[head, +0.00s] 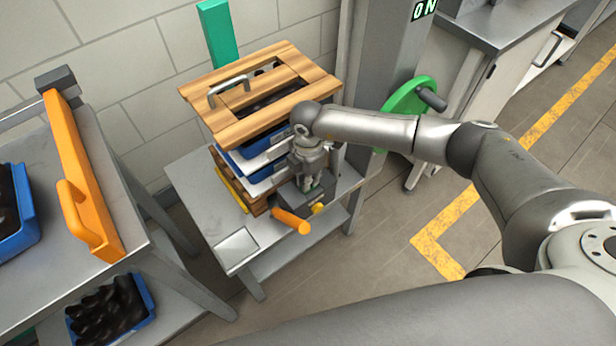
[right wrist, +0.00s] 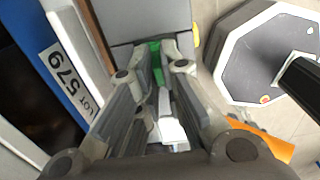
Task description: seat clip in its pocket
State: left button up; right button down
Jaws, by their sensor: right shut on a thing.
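My right gripper (head: 309,184) points down at a dark grey block (head: 296,203) on the small metal table. It also shows in the right wrist view (right wrist: 157,54), its two fingers shut close together. A pale piece (right wrist: 172,130) shows between the fingers, and a bit of green (right wrist: 155,62) shows at the tips; I take the held thing to be the clip, mostly hidden by the fingers. The pocket cannot be made out; the fingers cover the spot below them. My left gripper is not in view.
A stack of blue and white trays (head: 250,160) under a wooden lid (head: 263,90) stands right beside the gripper. An orange handle (head: 291,221) and yellow knob (head: 318,208) stick out from the block. A left-hand bench (head: 100,160) holds an orange bar (head: 82,180).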

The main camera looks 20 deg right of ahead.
jog(key=c, duration=1.5)
grip_release()
